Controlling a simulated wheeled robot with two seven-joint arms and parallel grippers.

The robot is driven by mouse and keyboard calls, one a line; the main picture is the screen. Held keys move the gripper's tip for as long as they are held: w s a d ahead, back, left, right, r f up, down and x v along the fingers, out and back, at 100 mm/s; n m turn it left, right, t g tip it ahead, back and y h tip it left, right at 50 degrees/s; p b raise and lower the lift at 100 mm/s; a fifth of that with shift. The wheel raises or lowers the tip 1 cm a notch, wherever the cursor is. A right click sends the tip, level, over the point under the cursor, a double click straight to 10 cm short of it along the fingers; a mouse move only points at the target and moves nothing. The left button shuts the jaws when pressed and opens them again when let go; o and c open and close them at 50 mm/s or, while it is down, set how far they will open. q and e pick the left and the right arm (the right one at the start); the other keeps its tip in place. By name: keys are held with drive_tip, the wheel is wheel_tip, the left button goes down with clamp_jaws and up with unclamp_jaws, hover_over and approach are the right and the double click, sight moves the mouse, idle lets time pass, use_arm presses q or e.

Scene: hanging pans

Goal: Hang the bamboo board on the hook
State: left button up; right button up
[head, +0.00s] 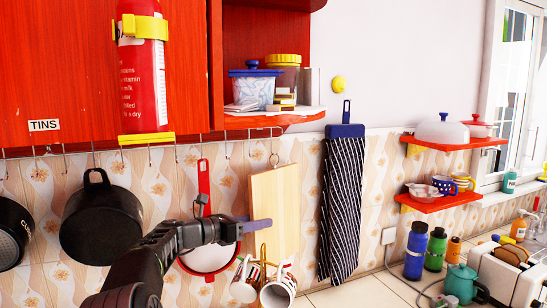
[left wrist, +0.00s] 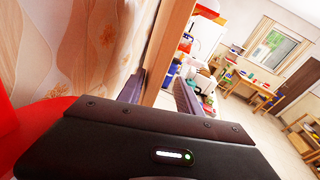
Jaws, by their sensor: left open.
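The bamboo board (head: 274,205) is upright against the tiled wall below the red cabinet. A small ring at its top edge (head: 274,159) sits just below a hook (head: 274,137) on the rail; it looks hung there, but the exact contact is too small to tell. My left gripper (head: 259,225) is at the board's lower left part, with one finger across its front. In the left wrist view the board's edge (left wrist: 172,45) stands between the two open fingers (left wrist: 165,92), with a gap visible at least on one side. My right gripper is not in view.
A red-handled pan (head: 204,187) hangs just left of the board, behind my left arm. A black pot (head: 100,220) hangs further left. A striped cloth (head: 343,205) hangs to the right. Mugs (head: 278,290) on a stand are below the board.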

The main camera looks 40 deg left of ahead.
use_arm(q)
drive_tip(key=b+v, duration=0.2)
drive_tip(key=v, duration=0.4)
drive_tip(key=shift+s, duration=0.35)
drive_tip(key=shift+r, duration=0.2)
